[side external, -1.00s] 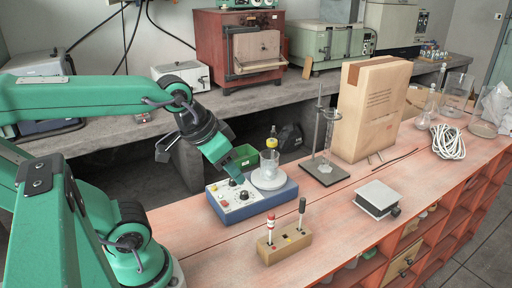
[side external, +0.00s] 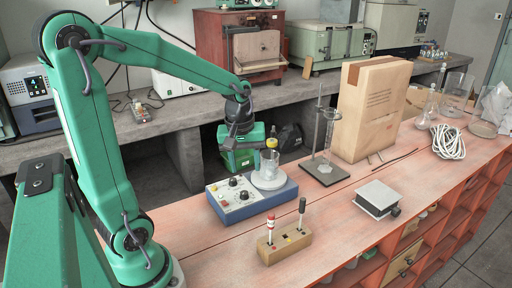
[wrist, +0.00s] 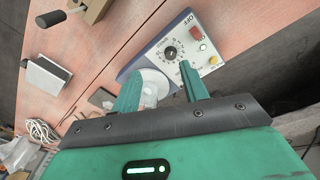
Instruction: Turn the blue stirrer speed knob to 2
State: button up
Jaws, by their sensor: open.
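The blue stirrer (side external: 262,204) stands on the bench with a pale control panel and a round white plate. A black knob (side external: 244,195) sits on the panel, and a second dark knob (side external: 232,182) is further back. In the wrist view a black knob (wrist: 170,53) shows with a dial scale around it; the scale figures and its setting are too small to read. A red switch (wrist: 196,33) and a yellow button (wrist: 214,60) are on the same panel. My gripper (wrist: 159,70) is open and empty, above and behind the stirrer, apart from the knobs.
A glass beaker (side external: 268,163) stands on the stirrer plate. A wooden block (side external: 285,247) with two upright handles is in front. A retort stand (side external: 322,172) and a large carton (side external: 375,110) are to the right. The bench left of the block is clear.

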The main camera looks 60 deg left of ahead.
aim_at(244, 192)
jog(key=a+f+n, duration=0.1)
jog(key=w+a+f+n+g, duration=0.1)
jog(key=a+f+n, duration=0.1)
jog(key=f, duration=0.1)
jog(key=shift+w+a+n, duration=0.25)
jog(key=shift+a+n, duration=0.15)
jog(key=shift+f, duration=0.1)
jog(key=shift+f, duration=3.85)
grip_shut()
